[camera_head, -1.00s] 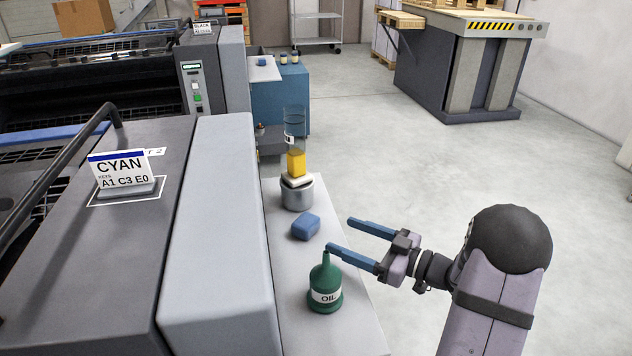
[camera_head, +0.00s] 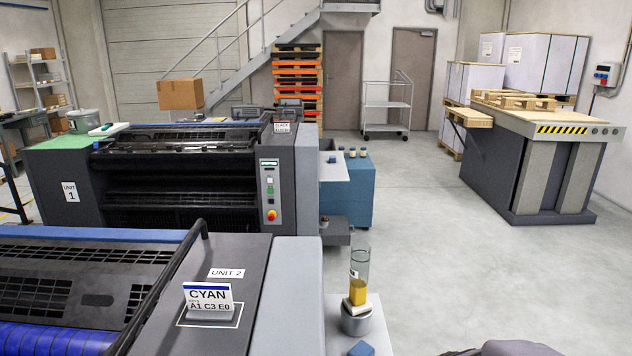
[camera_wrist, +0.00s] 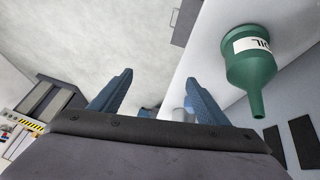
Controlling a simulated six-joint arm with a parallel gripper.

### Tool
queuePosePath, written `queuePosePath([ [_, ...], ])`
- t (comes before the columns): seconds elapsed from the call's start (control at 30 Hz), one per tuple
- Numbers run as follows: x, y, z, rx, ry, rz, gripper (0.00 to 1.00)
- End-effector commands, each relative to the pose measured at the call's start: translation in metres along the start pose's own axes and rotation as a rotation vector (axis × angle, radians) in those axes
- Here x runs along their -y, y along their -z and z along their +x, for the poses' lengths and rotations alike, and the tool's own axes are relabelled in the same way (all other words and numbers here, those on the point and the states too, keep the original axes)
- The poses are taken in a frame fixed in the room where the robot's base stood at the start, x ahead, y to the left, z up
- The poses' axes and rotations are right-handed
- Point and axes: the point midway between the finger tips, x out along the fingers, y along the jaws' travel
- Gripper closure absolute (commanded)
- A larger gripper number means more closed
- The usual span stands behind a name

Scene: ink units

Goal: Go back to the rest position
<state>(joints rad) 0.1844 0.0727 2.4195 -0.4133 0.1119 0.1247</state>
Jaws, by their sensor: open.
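In the wrist view my gripper (camera_wrist: 158,98) is open, its two blue fingers apart with nothing held between them. The green oil can (camera_wrist: 250,68) with a white OIL label stands to the right of the fingers in that view, apart from them. In the head view the fingers are out of frame; only a dark part of my arm shows at the bottom edge. The oil can is also out of the head view.
A clear cylinder with yellow contents (camera_head: 358,291) stands on a metal pot (camera_head: 357,320) on the side shelf. A blue block (camera_head: 361,348) lies in front. The CYAN card (camera_head: 209,301) stands on unit 2. Open floor (camera_head: 430,240) lies to the right.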

Motion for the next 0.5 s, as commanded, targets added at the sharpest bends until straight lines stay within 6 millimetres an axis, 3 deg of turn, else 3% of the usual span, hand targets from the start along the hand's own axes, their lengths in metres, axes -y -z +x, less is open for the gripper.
queuePosePath([
  [0.03, 0.009, -0.010, -0.027, 0.072, 0.011, 0.012, 0.31],
  [0.2, 0.044, -0.066, -0.082, 0.314, 0.077, 0.058, 0.31],
  [0.33, 0.066, -0.095, -0.113, 0.438, 0.130, 0.074, 0.31],
  [0.5, 0.080, -0.112, -0.132, 0.512, 0.166, 0.081, 0.31],
])
